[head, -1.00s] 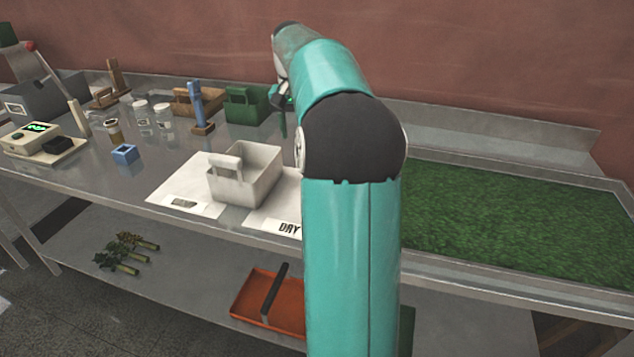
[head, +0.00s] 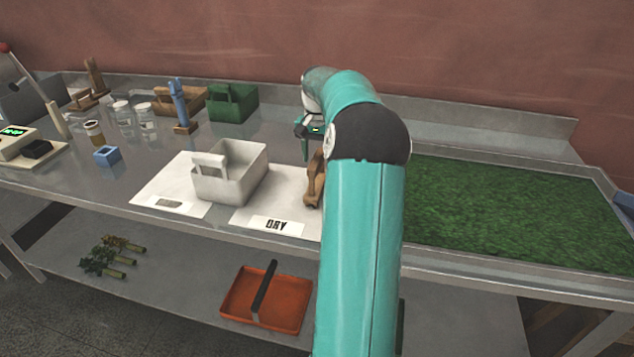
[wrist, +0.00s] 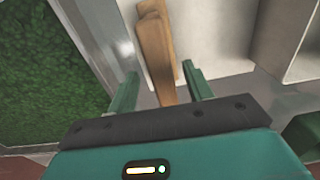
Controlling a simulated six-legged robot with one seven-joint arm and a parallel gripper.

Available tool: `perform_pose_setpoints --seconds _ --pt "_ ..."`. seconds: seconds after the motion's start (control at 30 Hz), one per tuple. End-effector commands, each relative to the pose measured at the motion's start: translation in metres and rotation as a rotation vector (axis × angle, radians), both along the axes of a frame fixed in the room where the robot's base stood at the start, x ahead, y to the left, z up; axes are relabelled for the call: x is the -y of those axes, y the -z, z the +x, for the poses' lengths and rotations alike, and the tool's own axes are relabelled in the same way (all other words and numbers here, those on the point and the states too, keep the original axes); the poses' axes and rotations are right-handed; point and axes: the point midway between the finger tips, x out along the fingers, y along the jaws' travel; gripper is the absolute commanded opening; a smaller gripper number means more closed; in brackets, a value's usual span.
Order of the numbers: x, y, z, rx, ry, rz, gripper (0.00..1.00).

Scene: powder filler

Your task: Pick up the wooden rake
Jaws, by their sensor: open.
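A brown wooden tool (head: 315,182), which looks like the wooden rake, lies on the table at the right edge of the white sheet marked DRY. My arm hides part of it in the head view. In the wrist view the wooden piece (wrist: 156,48) is long, with a wider far part and a narrower near end. My gripper (wrist: 160,76) is open, with one green finger on each side of the wood and gaps visible. In the head view my gripper (head: 305,148) is beside the tool, partly hidden by my arm.
A white bin (head: 232,180) stands left of the tool. A bed of green grass (head: 510,205) lies to the right. Green (head: 233,103) and wooden (head: 180,101) caddies, a blue holder (head: 180,105) and jars stand farther left. An orange tray (head: 290,305) is on the lower shelf.

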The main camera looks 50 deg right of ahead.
Motion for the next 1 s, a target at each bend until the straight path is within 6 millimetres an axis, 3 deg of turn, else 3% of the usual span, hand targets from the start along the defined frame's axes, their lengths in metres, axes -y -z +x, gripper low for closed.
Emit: perform_pose_setpoints --seconds 0.3,0.57,0.8,0.83,1.0 --pt "-0.002 0.044 0.001 -0.001 0.0 0.003 0.51" --pt "-0.001 0.046 0.001 0.0 -0.001 0.001 0.51" --pt "-0.001 0.046 0.001 0.0 -0.001 0.001 0.04" --pt "-0.001 0.046 0.001 0.0 -0.001 0.001 0.0" --pt "-0.001 0.046 0.001 0.0 -0.001 0.0 0.0"
